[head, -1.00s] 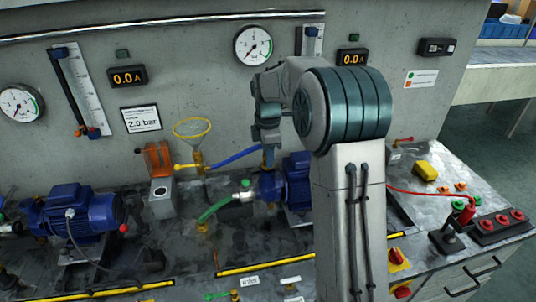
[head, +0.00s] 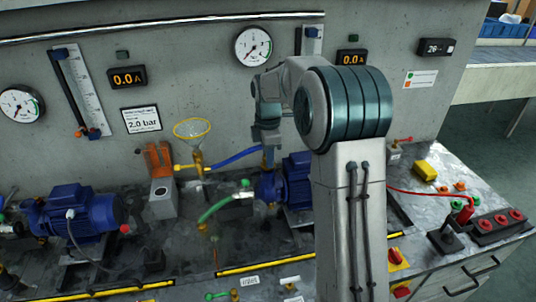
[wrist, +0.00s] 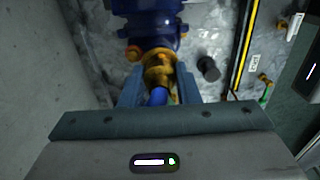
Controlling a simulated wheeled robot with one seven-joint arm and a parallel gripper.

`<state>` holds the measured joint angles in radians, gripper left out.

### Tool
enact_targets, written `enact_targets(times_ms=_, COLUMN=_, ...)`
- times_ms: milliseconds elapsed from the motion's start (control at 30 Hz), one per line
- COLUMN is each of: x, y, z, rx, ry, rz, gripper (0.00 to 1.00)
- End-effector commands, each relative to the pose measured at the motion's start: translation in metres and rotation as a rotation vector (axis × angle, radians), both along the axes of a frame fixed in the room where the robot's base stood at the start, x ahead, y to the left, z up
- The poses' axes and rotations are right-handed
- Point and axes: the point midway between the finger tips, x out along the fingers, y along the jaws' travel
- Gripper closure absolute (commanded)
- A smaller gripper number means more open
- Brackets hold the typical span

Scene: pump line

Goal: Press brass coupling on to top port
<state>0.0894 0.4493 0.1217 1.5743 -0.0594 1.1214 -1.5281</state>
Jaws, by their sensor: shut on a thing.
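The brass coupling (wrist: 160,72) sits between my gripper's fingers (wrist: 158,86) in the wrist view, with the blue hose (wrist: 157,96) running from it. My gripper is shut on the coupling. The blue pump (wrist: 150,20) lies directly beyond, and the coupling lines up with its port end. They look in contact, but I cannot tell how far the coupling is on. In the head view my gripper (head: 268,152) is above the front end of the blue pump (head: 296,182). The blue hose (head: 236,157) reaches it from the left; the coupling and top port are hidden there.
A green hose (head: 214,208) is in front of the pump. A second blue motor (head: 88,212) stands at the left. The grey wall is close behind; a black knob (wrist: 208,68) is nearby.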

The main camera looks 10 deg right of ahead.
Motion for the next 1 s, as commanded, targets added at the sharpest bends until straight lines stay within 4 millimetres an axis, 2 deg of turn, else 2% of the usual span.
enact_targets(times_ms=1000, x=-0.0002, y=-0.0001, z=-0.0097, rx=0.000, ry=0.001, rz=0.000, gripper=0.92)
